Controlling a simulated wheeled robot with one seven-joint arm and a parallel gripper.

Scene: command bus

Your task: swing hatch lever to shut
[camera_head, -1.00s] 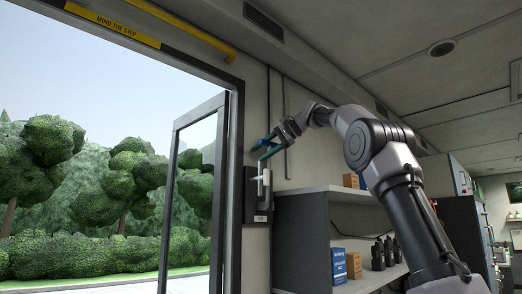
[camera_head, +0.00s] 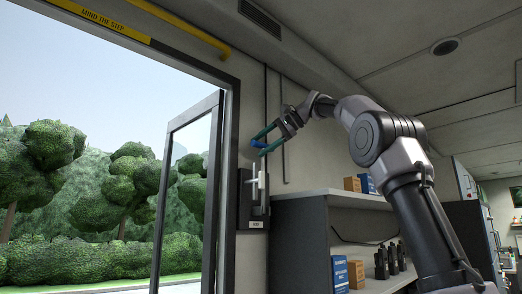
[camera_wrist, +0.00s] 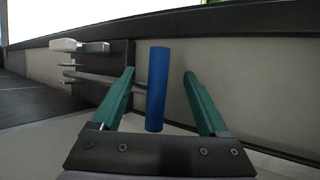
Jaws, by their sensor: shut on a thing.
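The hatch lever's blue grip (camera_head: 259,143) sticks out near the top of a dark wall plate (camera_head: 246,205) beside the doorway. In the wrist view the blue grip (camera_wrist: 158,88) stands between my two green fingers, and a thin rod runs from the plate (camera_wrist: 118,65) towards it. My gripper (camera_head: 267,147) is shut on this grip, though the wrist view seems to show gaps beside it. A pale upright handle (camera_head: 261,187) sits on the plate below my gripper. It also shows in the wrist view (camera_wrist: 78,46).
A glass door (camera_head: 187,190) stands open at the left, with trees outside. A grey shelf unit (camera_head: 300,235) with boxes (camera_head: 340,272) and several black radios (camera_head: 391,259) stands right of the plate, below my arm. A yellow rail (camera_head: 180,26) runs above the doorway.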

